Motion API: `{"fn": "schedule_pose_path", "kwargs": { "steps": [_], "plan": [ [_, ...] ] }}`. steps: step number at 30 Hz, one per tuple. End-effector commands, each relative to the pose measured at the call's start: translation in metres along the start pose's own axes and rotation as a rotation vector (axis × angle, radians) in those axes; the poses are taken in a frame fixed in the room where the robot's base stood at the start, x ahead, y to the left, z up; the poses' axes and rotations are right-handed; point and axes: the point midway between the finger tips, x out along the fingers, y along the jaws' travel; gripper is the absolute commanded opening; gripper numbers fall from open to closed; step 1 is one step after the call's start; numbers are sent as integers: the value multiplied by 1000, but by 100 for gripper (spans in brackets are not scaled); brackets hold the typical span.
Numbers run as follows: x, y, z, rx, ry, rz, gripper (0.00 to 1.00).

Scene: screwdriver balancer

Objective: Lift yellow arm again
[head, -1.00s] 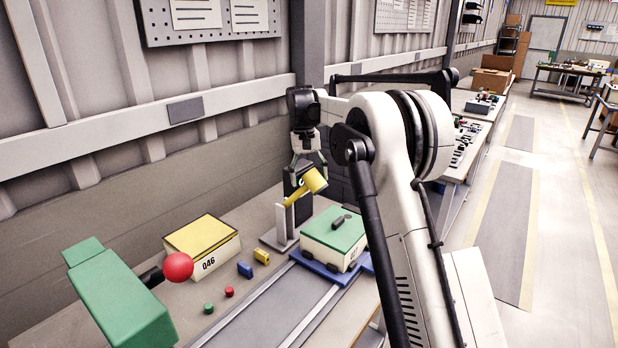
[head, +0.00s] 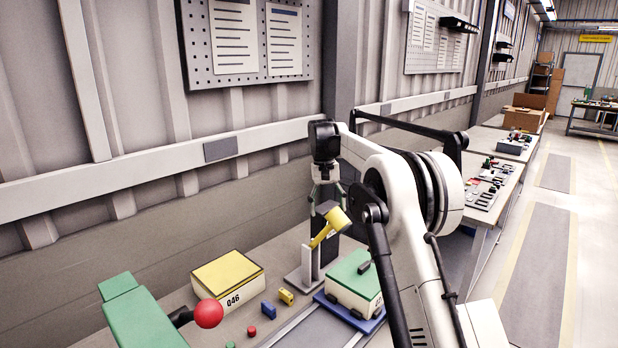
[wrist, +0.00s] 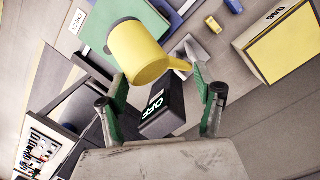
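The yellow arm (head: 327,232) is tilted up to the right on a grey stand (head: 305,270), with a thick cylindrical head at its upper end. In the wrist view the yellow head (wrist: 138,55) shows large, beyond the left finger and the gap. My gripper (head: 327,192) is above and slightly left of the head, pointing down. In the wrist view its green-padded fingers (wrist: 160,82) are wide apart with nothing held. A black block marked OFF (wrist: 165,110) shows between and below the fingers. I cannot tell whether a finger touches the head.
A green-topped box (head: 357,283) sits on a blue tray, right of the stand. A yellow-topped box marked 046 (head: 228,280), small blue and yellow blocks (head: 286,297) and a green lever with red ball (head: 208,313) are left. The wall stands close behind.

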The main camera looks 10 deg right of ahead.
Motion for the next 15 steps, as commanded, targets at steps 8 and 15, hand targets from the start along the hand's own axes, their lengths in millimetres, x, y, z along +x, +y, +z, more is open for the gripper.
{"fn": "schedule_pose_path", "kwargs": {
  "steps": [8,15],
  "plan": [
    [-14,-8,-9,-2,1,-1,62],
    [-25,-14,-17,0,1,-1,62]
  ]
}}
